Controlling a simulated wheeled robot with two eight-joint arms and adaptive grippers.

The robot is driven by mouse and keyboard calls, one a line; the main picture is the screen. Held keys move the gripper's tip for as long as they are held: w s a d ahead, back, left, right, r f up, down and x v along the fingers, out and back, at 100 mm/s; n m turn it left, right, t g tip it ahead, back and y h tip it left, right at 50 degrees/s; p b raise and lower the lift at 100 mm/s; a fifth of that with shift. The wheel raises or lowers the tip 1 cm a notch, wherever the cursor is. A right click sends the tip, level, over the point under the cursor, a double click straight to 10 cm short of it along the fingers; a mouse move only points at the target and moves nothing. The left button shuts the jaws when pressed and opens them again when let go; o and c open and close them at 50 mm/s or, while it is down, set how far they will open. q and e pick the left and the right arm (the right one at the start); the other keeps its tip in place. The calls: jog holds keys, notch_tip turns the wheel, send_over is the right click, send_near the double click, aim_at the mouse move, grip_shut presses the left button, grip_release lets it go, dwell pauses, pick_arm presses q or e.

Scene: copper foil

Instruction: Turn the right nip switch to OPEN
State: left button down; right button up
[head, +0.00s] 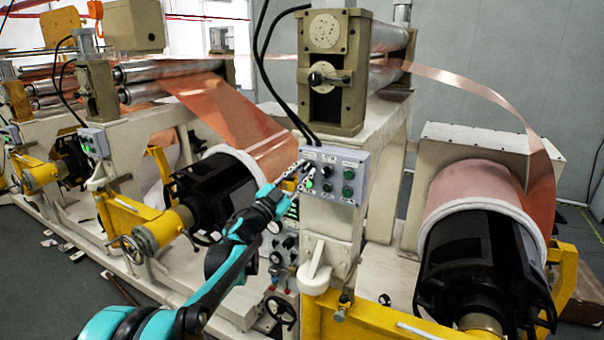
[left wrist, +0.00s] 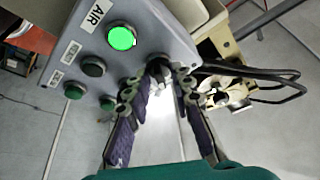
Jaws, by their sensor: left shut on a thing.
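A grey control box (head: 335,175) on the right machine's post carries several knobs and buttons with small labels. My left gripper (head: 304,168) reaches its upper left corner in the head view. In the left wrist view the two purple-padded fingers of this gripper (left wrist: 158,85) are shut around a dark round switch knob (left wrist: 158,66) at the panel's edge, which I take to be the nip switch. The fingers partly hide it, and neither its label nor its turned position can be read. My right gripper is in neither view.
A lit green button (left wrist: 121,38) sits close to the fingers, beside an AIR label. Darker buttons (left wrist: 93,66) lie farther along the panel. Black cables (head: 285,105) run down to the box top. A copper foil roll (head: 475,190) stands at the right.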

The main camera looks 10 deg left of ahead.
pick_arm(q)
jog(key=c, duration=1.7)
grip_release()
jog(key=shift+s, duration=0.1)
jog(key=v, duration=1.2)
